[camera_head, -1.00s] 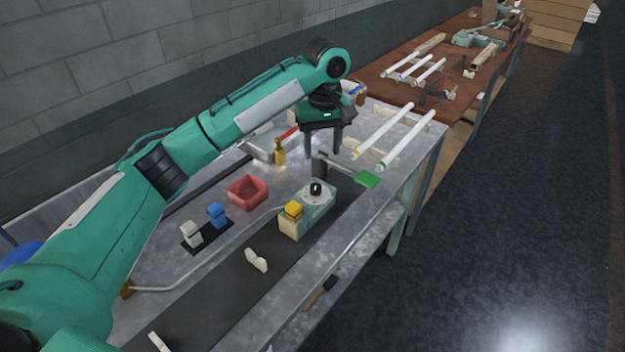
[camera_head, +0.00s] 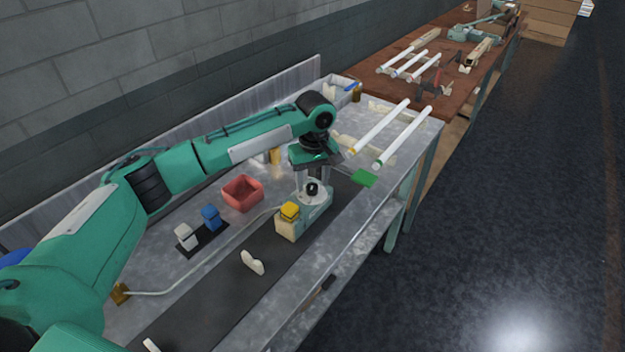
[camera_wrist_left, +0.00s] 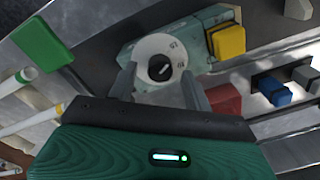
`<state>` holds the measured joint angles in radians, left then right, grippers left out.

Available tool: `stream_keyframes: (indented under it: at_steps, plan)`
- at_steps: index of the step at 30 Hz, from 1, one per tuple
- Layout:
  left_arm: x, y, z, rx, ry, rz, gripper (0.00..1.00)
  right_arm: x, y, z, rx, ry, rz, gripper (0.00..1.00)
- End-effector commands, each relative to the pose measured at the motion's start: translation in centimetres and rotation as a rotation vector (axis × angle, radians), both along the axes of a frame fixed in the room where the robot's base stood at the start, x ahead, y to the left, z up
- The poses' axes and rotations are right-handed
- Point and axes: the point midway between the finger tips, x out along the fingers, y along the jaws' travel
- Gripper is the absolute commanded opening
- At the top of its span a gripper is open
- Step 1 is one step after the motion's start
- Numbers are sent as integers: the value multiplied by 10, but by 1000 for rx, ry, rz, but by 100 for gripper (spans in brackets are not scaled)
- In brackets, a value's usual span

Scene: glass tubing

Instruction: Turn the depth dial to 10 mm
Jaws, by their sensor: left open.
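The depth dial is a white disc with dark marks and a black knob (camera_head: 312,189), on top of a pale green and cream box (camera_head: 292,229). In the left wrist view the dial (camera_wrist_left: 151,48) shows its black knob (camera_wrist_left: 160,68) with a light pointer line; few of the marks can be read. A yellow block (camera_head: 290,210) sits on the same box. My left gripper (camera_head: 312,184) is open just above the dial. In the left wrist view its two fingers (camera_wrist_left: 158,88) stand on either side of the knob, apart from it. My right gripper is not seen.
A red bin (camera_head: 242,193), a blue block (camera_head: 211,217) and a grey-white block (camera_head: 186,237) stand left of the box. A bent glass tube (camera_head: 205,262) runs beside it. A green piece (camera_head: 364,178) and white tubes (camera_head: 403,137) lie to the right.

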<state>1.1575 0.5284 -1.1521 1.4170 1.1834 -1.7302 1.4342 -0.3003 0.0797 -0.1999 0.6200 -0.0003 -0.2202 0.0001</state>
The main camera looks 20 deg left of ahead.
Motion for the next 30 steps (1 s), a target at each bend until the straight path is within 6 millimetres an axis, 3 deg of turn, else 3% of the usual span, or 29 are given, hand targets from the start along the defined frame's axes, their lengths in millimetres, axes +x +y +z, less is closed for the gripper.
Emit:
stream_keyframes:
  at_steps: [5, 13, 20, 30]
  plan:
    - [0, 0, -11, 1, -1, 0, 50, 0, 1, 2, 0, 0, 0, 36]
    - [0, 0, -13, 0, -1, 0, 50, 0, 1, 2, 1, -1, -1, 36]
    - [0, 0, -13, 0, -1, 0, 7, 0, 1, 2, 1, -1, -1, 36]
    - [0, 0, -10, 0, 0, -35, 6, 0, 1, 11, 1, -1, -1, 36]
